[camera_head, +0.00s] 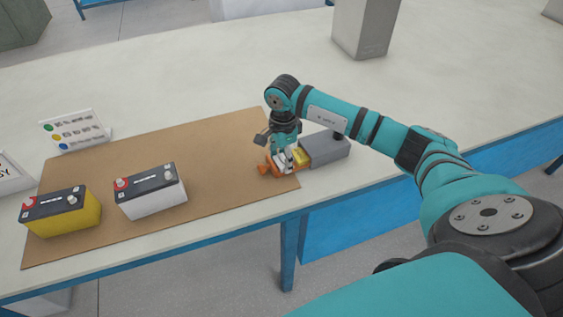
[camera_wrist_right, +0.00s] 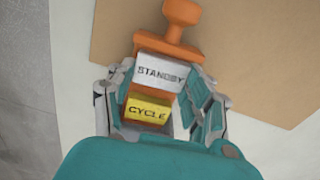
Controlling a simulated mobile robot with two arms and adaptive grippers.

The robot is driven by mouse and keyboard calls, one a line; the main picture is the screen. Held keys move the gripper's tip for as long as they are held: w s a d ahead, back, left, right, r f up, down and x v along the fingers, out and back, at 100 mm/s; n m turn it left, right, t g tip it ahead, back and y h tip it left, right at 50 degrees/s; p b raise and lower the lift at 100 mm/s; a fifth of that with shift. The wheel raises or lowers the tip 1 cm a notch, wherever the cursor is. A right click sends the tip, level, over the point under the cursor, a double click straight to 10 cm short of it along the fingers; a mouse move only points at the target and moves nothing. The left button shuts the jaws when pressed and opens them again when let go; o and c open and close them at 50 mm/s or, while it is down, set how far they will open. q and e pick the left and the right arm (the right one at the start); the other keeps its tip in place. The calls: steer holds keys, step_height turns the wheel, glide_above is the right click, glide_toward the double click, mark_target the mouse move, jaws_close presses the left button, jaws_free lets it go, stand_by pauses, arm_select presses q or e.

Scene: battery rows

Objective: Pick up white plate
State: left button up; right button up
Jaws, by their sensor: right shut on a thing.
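The white plate (camera_wrist_right: 160,73) marked STANDBY sits between the fingers of my right gripper (camera_head: 284,158) in the wrist view. The gripper is shut on it, with the fingers on its left and right sides. An orange part with a knob (camera_wrist_right: 181,14) adjoins the white plate. A yellow plate (camera_wrist_right: 149,110) marked CYCLE lies right beside the white one, towards my wrist. In the head view the fingers mostly hide the white plate, at the right end of the brown mat. I cannot tell whether it is lifted. My left gripper is not in view.
A grey block (camera_head: 326,151) stands just right of the gripper, close to the yellow plate. A white battery (camera_head: 152,200) and a yellow battery (camera_head: 66,219) stand on the brown mat (camera_head: 220,170). A sign (camera_head: 75,131) stands behind them. The mat between gripper and white battery is clear.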

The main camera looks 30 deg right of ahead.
steer(key=shift+c, duration=0.9)
steer(key=shift+r, duration=0.1)
